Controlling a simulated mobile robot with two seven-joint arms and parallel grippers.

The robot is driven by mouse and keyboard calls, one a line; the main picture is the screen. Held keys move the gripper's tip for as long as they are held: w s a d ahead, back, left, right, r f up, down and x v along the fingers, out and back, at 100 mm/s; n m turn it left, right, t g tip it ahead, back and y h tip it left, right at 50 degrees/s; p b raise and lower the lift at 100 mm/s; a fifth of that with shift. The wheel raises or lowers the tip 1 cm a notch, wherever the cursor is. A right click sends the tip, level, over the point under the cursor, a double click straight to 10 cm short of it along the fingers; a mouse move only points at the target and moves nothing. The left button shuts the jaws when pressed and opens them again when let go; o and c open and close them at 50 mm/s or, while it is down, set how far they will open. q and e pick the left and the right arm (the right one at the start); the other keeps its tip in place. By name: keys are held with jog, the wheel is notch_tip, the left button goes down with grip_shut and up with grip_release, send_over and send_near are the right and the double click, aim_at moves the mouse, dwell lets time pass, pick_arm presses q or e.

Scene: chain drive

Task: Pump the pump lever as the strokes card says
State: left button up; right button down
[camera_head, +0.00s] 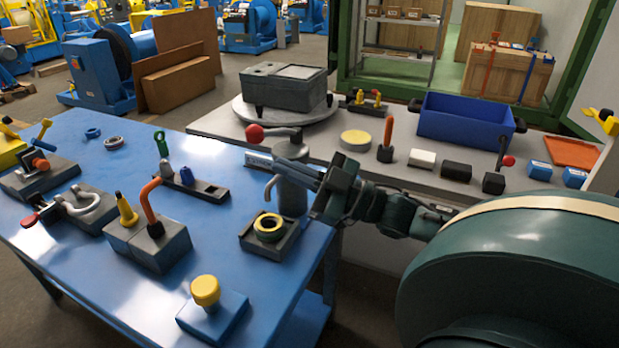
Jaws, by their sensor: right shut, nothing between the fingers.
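The pump (292,197) is a grey upright cylinder with a curved spout, at the right edge of the blue table. Its lever (278,131) is a grey bar with a red ball knob (254,133) at its left end; it looks about level. My right gripper (250,160) reaches in from the right, across the front of the pump's upper part. Its fingers are shut and empty, with the tips just below the red knob in the picture; I cannot tell whether they touch it. The gripper hides part of the pump. I cannot make out a strokes card. My left gripper is not in view.
A dark tray with a yellow ring (269,228) sits before the pump. A blue block with a yellow knob (206,291) and grey fixtures (149,244) share the blue table (98,290). The grey bench (222,121) behind carries a blue bin (468,121) and small blocks.

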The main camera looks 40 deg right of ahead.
jog(key=shift+v, duration=1.7)
